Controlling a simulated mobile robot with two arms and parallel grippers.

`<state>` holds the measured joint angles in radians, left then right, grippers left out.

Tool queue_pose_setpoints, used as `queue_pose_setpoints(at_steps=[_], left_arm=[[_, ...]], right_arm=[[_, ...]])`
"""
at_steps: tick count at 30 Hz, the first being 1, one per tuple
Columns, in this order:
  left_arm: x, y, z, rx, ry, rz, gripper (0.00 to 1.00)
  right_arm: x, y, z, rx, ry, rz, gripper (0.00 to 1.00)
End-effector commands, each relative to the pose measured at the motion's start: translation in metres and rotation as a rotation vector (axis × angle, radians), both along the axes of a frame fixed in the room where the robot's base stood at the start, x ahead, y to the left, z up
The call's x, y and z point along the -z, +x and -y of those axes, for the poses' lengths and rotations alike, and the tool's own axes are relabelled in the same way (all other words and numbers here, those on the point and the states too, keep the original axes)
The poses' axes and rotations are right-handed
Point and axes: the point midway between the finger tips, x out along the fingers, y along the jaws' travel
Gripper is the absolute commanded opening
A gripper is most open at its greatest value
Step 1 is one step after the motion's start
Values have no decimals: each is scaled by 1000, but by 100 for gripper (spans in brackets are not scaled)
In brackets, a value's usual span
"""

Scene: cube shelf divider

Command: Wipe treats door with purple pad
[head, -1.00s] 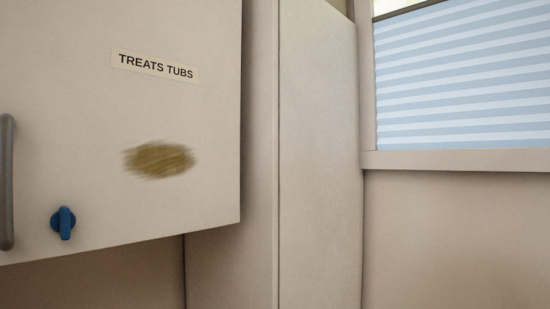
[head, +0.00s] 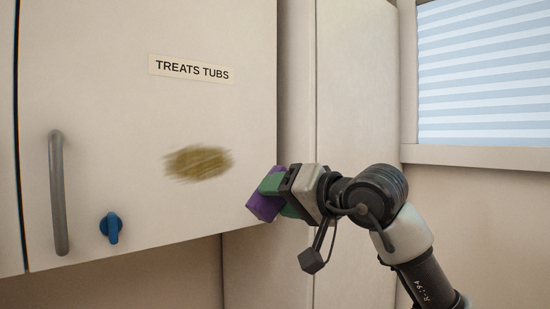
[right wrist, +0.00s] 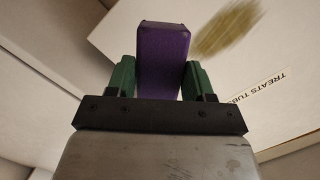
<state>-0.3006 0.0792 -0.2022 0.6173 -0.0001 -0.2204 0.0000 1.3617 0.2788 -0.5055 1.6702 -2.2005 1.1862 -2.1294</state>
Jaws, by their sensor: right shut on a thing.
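The treats door (head: 120,130) is a pale cabinet door labelled "TREATS TUBS" (head: 192,69) in the head view. A brownish smear (head: 198,163) is on its lower right part; it also shows in the right wrist view (right wrist: 228,28). My right gripper (head: 272,190) is near the door's lower right corner, to the right of and below the smear. Its green fingers are shut on the purple pad (head: 264,206), which also shows between them in the right wrist view (right wrist: 163,60). I cannot tell whether the pad touches the door. My left gripper is not in view.
The door has a grey vertical handle (head: 58,193) at its left and a blue knob (head: 111,227) near its bottom edge. A tall pale panel (head: 355,130) stands to the right. Beyond it is a window with a striped blind (head: 485,75).

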Motion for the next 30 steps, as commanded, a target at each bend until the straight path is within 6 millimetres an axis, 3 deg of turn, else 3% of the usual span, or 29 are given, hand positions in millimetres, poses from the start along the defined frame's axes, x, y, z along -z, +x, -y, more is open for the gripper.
queue_pose_setpoints(at_steps=[1,3,7,30], left_arm=[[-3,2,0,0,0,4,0],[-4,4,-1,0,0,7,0],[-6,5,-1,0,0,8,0],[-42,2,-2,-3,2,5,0]], right_arm=[[-20,-5,-4,-2,0,6,18],[-36,-10,-9,-4,0,3,18],[-51,-16,-13,-2,0,1,18],[-54,30,-47,-2,2,1,18]])
